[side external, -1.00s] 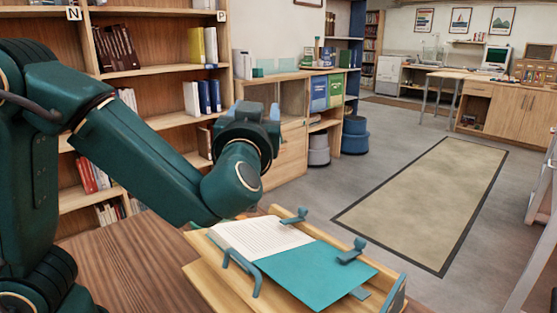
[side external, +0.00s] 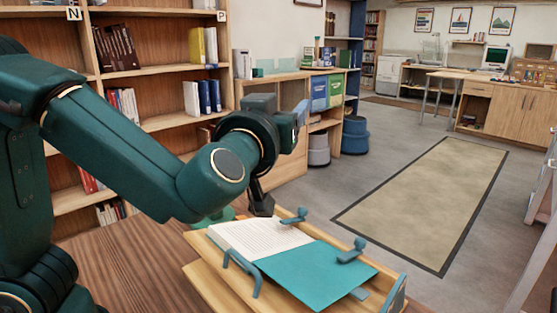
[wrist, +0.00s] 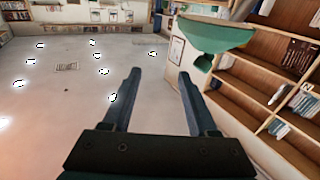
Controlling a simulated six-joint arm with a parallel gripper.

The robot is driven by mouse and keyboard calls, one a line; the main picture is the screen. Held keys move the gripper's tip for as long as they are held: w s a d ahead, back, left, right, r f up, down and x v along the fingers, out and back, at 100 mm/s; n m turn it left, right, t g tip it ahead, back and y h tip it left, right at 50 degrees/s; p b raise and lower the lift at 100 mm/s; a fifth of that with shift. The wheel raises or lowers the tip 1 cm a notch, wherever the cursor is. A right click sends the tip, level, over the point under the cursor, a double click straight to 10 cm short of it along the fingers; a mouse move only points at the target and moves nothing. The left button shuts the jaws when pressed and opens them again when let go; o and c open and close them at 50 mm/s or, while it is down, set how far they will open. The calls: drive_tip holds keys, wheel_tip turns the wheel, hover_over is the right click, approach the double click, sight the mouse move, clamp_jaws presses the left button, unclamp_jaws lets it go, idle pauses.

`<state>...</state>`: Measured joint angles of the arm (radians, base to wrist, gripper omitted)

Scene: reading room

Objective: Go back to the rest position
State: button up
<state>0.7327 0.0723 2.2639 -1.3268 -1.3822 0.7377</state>
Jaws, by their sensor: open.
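My gripper (wrist: 158,73) is open in the wrist view. Its two dark fingers stand apart with nothing between them. In the side view my arm is bent over the left part of the table, with its wrist above and behind the wooden book cradle (side external: 202,272). The fingers cannot be made out clearly there. An open book (side external: 262,239) lies in the cradle, with a printed page on the left and a teal sheet (side external: 318,277) on the right. Blue clips (side external: 352,251) stand at its edges.
The brown wooden table (side external: 130,255) is bare left of the cradle. A bookshelf (side external: 160,90) stands behind my arm; shelves (wrist: 262,95) fill the wrist view's right side. A green object (wrist: 215,35) shows beyond the fingers. Blue and grey stools (side external: 355,137) stand behind.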

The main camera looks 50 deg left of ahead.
drive_tip(key=s+d+f+m+g+h, duration=0.35)
drive_tip(key=d+m+h, duration=0.35)
drive_tip(key=h, duration=0.6)
drive_tip(key=s+a+f+g+y, duration=0.1)
drive_tip(key=s+a+f+g, duration=0.2)
drive_tip(key=s+f, duration=0.3)
drive_tip(key=s+a+f+g+y, duration=0.2)
drive_tip(key=s+f, duration=0.4)
drive_tip(key=s, duration=0.3)
drive_tip(key=a+g, duration=0.1)
drive_tip(key=a, duration=0.1)
drive_tip(key=shift+a+f+g+y, duration=0.3)
drive_tip(key=shift+a+f+g, duration=0.05)
drive_tip(key=shift+f, duration=0.05)
